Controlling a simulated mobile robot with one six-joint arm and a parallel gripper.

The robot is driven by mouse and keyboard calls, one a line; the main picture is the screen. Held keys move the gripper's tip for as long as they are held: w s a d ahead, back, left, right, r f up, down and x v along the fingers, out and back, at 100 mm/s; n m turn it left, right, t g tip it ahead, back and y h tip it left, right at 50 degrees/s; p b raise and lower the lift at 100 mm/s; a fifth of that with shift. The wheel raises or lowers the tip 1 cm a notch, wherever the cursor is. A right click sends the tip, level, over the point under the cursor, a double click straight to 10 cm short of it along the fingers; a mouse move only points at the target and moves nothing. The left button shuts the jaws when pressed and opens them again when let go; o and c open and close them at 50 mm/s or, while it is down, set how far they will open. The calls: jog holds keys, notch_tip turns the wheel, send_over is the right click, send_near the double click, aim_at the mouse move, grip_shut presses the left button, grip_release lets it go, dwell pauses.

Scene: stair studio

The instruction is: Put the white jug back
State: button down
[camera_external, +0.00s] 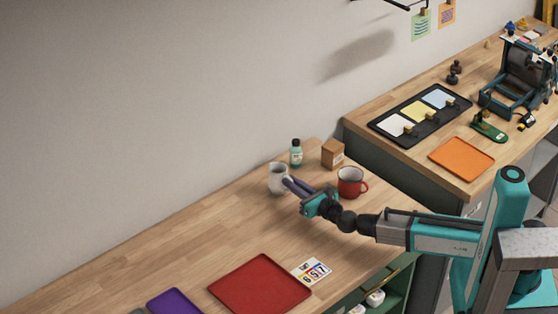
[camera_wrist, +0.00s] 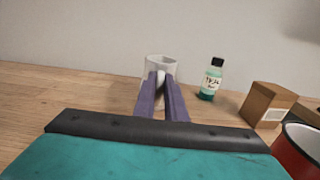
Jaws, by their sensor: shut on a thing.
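The white jug (camera_external: 276,179) stands upright on the wooden table near the back wall. In the wrist view the white jug (camera_wrist: 161,65) is at the far end of my fingers. My gripper (camera_external: 288,184) has purple fingers reaching to the jug's right side. In the wrist view my gripper (camera_wrist: 161,82) is shut on the jug, and the fingers cover its lower middle. I cannot tell whether the jug's base touches the table.
A green bottle (camera_external: 296,153), a brown box (camera_external: 333,153) and a red mug (camera_external: 349,181) stand close by to the right. A red tray (camera_external: 259,285), a number card (camera_external: 312,271) and a purple tray (camera_external: 174,303) lie in front. The table's left part is clear.

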dwell(0.3)
jog(key=c, duration=1.8)
grip_release()
jog(key=shift+r, duration=0.1)
jog(key=shift+b+v, duration=0.45)
jog(key=shift+v, duration=2.5)
jog(key=shift+s+d+r+p, duration=0.15)
jog(key=shift+s+d+p, duration=0.1)
jog(key=shift+d+p, duration=0.1)
jog(key=shift+p+v, duration=0.95)
jog(key=shift+v, duration=0.15)
jog(key=shift+s+d+p, duration=0.15)
jog(key=shift+s+p, duration=0.05)
jog(key=shift+p, duration=0.65)
jog(key=p+v, duration=0.2)
jog(key=p, duration=0.5)
